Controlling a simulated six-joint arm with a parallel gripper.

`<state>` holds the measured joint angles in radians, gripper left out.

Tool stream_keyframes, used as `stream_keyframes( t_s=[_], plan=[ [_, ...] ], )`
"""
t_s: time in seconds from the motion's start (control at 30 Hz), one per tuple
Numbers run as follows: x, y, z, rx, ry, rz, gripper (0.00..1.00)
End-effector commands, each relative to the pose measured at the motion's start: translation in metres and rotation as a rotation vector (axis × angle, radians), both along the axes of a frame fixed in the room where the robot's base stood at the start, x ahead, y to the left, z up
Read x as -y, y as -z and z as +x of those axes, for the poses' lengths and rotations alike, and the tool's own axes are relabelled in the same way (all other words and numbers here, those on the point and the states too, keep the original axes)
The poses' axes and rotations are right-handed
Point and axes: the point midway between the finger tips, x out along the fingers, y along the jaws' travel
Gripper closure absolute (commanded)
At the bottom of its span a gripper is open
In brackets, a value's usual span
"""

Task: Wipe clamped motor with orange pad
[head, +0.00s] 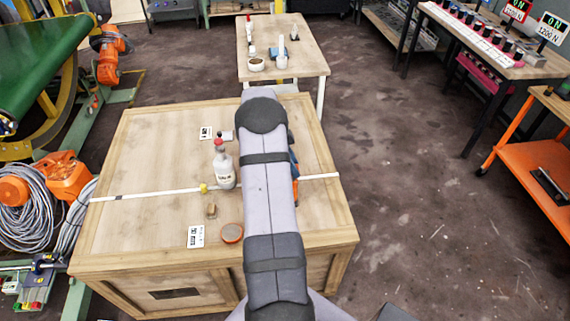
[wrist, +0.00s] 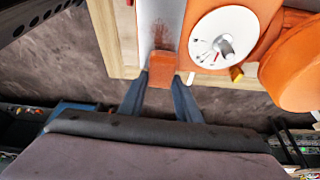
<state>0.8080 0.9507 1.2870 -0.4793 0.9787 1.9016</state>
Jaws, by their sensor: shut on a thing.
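In the wrist view my gripper (wrist: 160,80) is shut on the orange pad (wrist: 161,66), a small flat block between its two dark blue fingers. The pad's far edge lies at a pale grey strip (wrist: 168,12) that carries a reddish-brown smear (wrist: 165,36); I cannot tell whether they touch. Just right of the pad is an orange body with a white round face (wrist: 205,28) and a grey shaft stub, which looks like the motor. Its clamp is not clear. In the head view my arm hides the gripper, the pad and most of the motor.
A wooden crate bench (head: 150,150) holds a white bottle with a red cap (head: 223,165), a small brown block (head: 211,211), a round orange-rimmed disc (head: 232,233) and cards. A white strap (head: 150,194) crosses it. In the wrist view an orange cylinder (wrist: 295,72) bulges at right.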

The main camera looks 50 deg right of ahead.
Motion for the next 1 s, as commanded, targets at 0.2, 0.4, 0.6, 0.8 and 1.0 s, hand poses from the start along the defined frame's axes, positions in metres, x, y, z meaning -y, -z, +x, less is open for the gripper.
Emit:
stream_keyframes(
  t_s=[0.2, 0.4, 0.6, 0.8, 1.0],
  plan=[
    [-0.012, 0.002, 0.012, -0.001, -0.002, 0.001, 0.91],
    [-0.025, 0.002, 0.025, 0.000, -0.002, 0.001, 0.91],
    [-0.038, 0.002, 0.038, 0.001, -0.003, 0.002, 0.91],
    [-0.051, 0.001, 0.051, 0.001, -0.002, 0.001, 0.91],
    [-0.053, -0.026, 0.054, 0.004, 0.001, -0.001, 0.91]
  ],
)
